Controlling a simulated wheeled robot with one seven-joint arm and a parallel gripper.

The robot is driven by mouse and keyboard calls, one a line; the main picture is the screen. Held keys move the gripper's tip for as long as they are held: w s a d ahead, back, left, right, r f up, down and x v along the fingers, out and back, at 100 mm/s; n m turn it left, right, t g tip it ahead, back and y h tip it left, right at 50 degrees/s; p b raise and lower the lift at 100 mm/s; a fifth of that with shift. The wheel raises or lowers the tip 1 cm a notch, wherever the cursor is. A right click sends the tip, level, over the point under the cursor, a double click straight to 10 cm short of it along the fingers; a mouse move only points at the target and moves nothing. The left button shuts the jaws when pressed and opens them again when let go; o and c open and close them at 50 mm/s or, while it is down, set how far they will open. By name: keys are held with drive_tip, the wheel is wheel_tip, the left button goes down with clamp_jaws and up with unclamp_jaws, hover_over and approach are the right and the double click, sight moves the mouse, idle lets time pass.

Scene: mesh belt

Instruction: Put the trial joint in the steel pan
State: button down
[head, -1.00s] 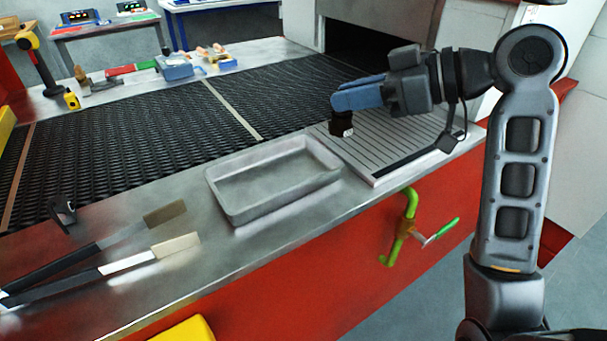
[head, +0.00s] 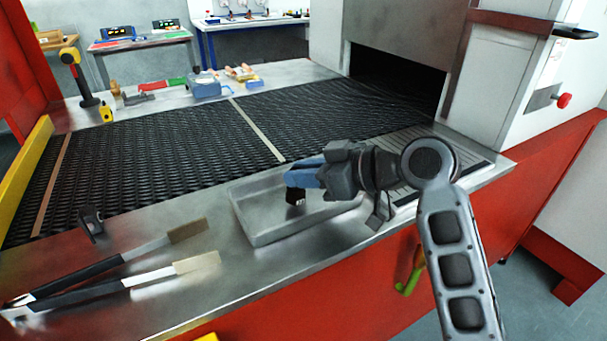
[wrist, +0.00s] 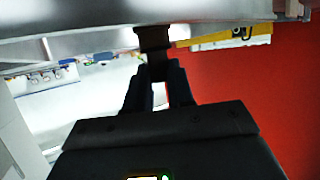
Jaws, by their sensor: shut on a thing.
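My gripper (head: 300,180) with blue fingers is shut on a small dark piece, which I take for the trial joint (head: 295,196). The piece hangs below the fingertips. In the wrist view the trial joint (wrist: 153,38) is dark brown and sits between the fingertips (wrist: 155,66). The steel pan (head: 247,230) is a shallow grey rectangular tray on the metal ledge. The held piece appears over the pan's inside, apart from its floor as far as I can tell. My gripper and arm hide the pan's right part.
A ribbed plate (head: 415,139) lies right of the pan, partly behind my arm. Long tongs (head: 150,277) and a small black object (head: 91,222) lie to the left. The black mesh belt (head: 165,145) runs behind. A green clamp (head: 411,276) hangs on the red front.

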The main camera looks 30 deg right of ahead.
drive_tip(key=shift+f, duration=0.35)
drive_tip(key=shift+f, duration=0.1)
drive_tip(key=c, duration=1)
unclamp_jaws()
drive_tip(key=shift+r, duration=0.2)
drive_tip(key=b+v, duration=0.1)
drive_tip(key=v, duration=1.1)
drive_tip(key=shift+f, duration=0.15)
